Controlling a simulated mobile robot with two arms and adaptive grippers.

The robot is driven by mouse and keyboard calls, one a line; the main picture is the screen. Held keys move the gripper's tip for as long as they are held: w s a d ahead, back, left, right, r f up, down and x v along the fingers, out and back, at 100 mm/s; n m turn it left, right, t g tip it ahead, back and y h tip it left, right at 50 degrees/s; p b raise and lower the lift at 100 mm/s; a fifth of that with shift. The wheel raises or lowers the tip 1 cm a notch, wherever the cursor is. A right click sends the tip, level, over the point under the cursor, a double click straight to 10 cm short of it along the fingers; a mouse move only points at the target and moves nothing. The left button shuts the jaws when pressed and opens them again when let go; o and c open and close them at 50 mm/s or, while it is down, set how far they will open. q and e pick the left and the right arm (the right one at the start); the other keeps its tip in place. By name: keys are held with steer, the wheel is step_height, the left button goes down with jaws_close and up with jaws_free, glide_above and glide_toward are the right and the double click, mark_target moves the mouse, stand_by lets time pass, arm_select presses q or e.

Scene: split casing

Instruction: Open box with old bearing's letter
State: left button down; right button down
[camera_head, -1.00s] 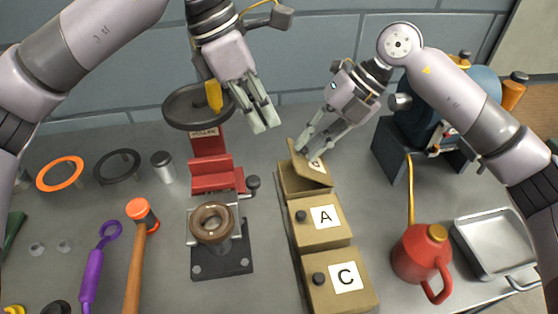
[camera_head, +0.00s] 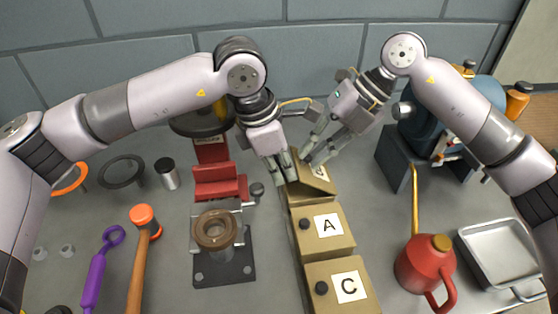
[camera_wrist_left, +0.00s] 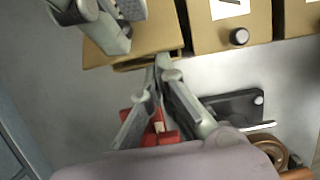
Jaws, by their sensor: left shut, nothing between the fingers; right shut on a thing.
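Three tan boxes stand in a row. The nearest is lettered C (camera_head: 338,289) and the middle one A (camera_head: 322,228); both are closed, with dark knobs. The far box (camera_head: 313,185) has a tilted lid, its letter mostly hidden by my right gripper. My right gripper (camera_head: 305,157) is shut on this lid's far edge. My left gripper (camera_head: 286,179) is shut and empty, close to the far box's left side; whether it touches is unclear. In the left wrist view its closed fingertips (camera_wrist_left: 161,64) are at the edge of the far box (camera_wrist_left: 152,38). A brown bearing (camera_head: 214,229) sits on a black-based stand.
A red press (camera_head: 216,183) stands left of the boxes. A hammer (camera_head: 142,245) and purple tool (camera_head: 97,277) lie further left. A red oil can (camera_head: 424,265) and metal tray (camera_head: 497,252) are at the right. Both grippers are close together.

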steer(key=shift+f, duration=0.1)
arm_select(q)
steer(key=shift+d+r, duration=0.7)
steer(key=shift+r, duration=0.15)
arm_select(e)
steer(key=shift+s, duration=0.1)
arm_select(q)
steer(key=shift+w+a, duration=0.1)
steer(key=shift+w, duration=0.05)
arm_select(e)
steer(key=c, duration=1.5)
jaws_free()
steer(key=shift+a, duration=0.1)
steer(key=shift+c, duration=0.2)
arm_select(q)
steer(key=shift+f, duration=0.1)
